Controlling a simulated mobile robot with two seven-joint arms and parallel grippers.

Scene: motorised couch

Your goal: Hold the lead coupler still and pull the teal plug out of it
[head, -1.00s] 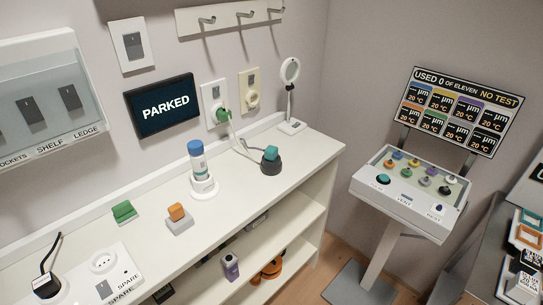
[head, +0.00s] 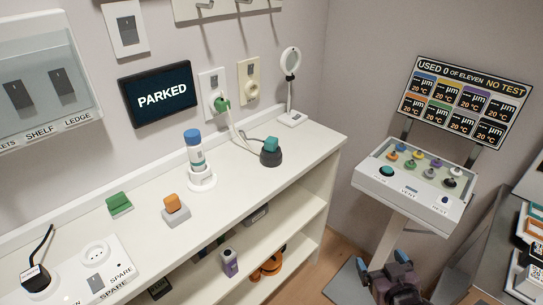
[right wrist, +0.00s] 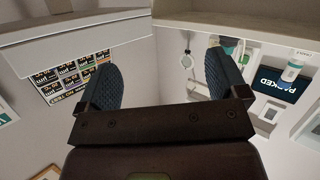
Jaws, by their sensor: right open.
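The teal plug (head: 271,143) sits upright in the dark round lead coupler (head: 270,158), which rests on the white counter near its right end. A pale lead runs from the coupler's area towards the wall socket. My right gripper (head: 382,262) is low at the bottom right of the head view, in front of the control stand, well apart from the coupler. In the right wrist view its two fingers (right wrist: 160,80) are spread with nothing between them. A small teal thing shows there beside one finger, partly hidden, and I cannot tell what it is. My left gripper is not in view.
A magnifier lamp (head: 291,85) stands behind the coupler. The control stand (head: 415,185) is to the right. Open shelves lie below the counter.

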